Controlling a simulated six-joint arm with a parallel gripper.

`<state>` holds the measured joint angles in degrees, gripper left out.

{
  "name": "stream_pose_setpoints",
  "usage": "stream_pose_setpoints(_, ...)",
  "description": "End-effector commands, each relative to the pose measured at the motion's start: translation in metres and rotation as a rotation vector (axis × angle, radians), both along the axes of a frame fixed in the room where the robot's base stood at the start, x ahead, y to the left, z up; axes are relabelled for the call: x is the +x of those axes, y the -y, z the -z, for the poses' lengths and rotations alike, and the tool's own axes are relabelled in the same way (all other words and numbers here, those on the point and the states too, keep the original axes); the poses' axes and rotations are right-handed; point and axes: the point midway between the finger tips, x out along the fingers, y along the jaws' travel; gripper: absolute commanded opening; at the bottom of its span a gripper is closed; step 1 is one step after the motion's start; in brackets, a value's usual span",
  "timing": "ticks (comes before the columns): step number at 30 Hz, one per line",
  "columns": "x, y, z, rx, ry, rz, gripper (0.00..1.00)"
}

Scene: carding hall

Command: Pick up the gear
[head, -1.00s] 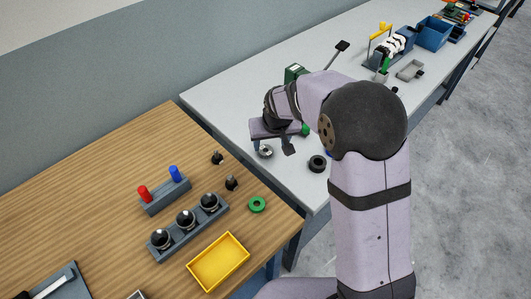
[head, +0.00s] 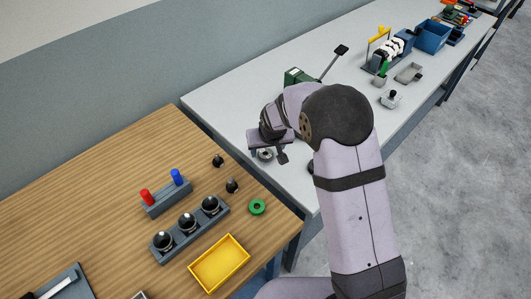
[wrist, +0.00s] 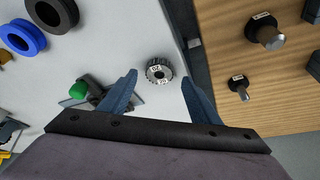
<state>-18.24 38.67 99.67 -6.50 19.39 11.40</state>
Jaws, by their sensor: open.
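In the head view the gear (head: 265,154) shows just beneath my gripper, near the edge by the wooden table. My gripper (wrist: 159,82) is open and empty. In the wrist view its two blue-grey fingers stand left and right of the gear in the picture, with a gap on each side. I cannot tell how far above the gear the fingertips are.
In the wrist view a green-topped grey part (wrist: 80,90) lies left of the fingers, with black (wrist: 52,12) and blue (wrist: 22,37) rings beyond. A green box (head: 297,76) stands behind my gripper.

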Motion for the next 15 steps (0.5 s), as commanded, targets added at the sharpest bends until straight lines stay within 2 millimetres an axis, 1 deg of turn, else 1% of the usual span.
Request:
stream_pose_setpoints(6, 0.007, 0.0, 0.02, -0.002, -0.002, -0.001, 0.57)
stream_pose_setpoints(9, 0.009, -0.001, 0.026, 0.0, -0.001, 0.0, 0.57)
stream_pose_setpoints(15, 0.011, -0.001, 0.029, 0.0, 0.001, 0.0, 0.57)
